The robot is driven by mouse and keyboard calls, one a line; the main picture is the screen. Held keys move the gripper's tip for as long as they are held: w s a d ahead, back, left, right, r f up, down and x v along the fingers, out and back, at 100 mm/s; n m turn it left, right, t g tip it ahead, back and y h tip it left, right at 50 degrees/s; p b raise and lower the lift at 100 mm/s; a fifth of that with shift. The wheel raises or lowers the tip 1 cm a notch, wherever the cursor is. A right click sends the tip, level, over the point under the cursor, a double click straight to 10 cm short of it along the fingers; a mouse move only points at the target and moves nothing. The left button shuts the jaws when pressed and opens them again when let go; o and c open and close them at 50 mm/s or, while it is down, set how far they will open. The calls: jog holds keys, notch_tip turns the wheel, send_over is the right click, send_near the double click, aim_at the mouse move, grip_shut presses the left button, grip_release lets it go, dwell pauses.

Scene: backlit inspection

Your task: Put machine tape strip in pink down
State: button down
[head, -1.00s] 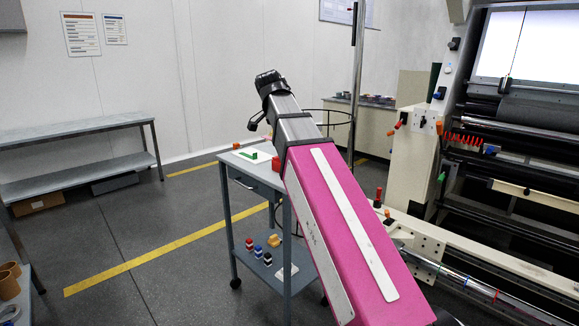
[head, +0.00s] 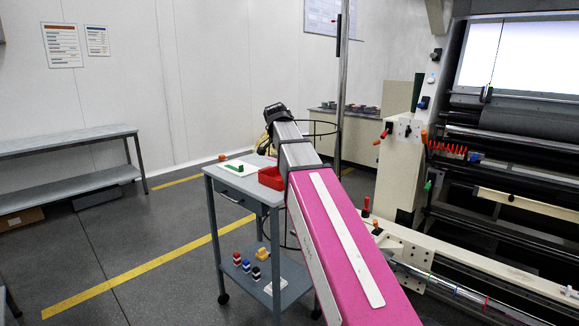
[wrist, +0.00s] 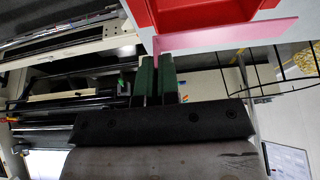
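In the wrist view, my gripper (wrist: 157,82) has two dark green fingers close together, shut on the pink machine tape strip (wrist: 230,34). The strip's short part passes between the fingers and its flat length reaches out to the right. A red tray (wrist: 215,14) shows just beyond the strip, partly cut off by the frame. I cannot tell whether strip and tray touch. In the head view, a red tray (head: 271,178) sits on the grey cart's top (head: 240,189), partly behind my arm. My gripper and the strip are hidden there.
A green piece (head: 234,168) lies on a white sheet on the cart top. Several small items, including a yellow one (head: 262,253), stand on its lower shelf. The large machine (head: 400,170) stands at right, a bench (head: 70,143) at left. Floor left of the cart is clear.

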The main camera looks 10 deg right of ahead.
jog(key=shift+f, duration=1.85)
jog(key=shift+f, duration=0.6)
jog(key=c, duration=1.4)
grip_release()
jog(key=shift+o, duration=0.2)
jog(key=shift+r, duration=0.45)
jog(key=v, duration=1.2)
jog(key=shift+r, duration=0.2)
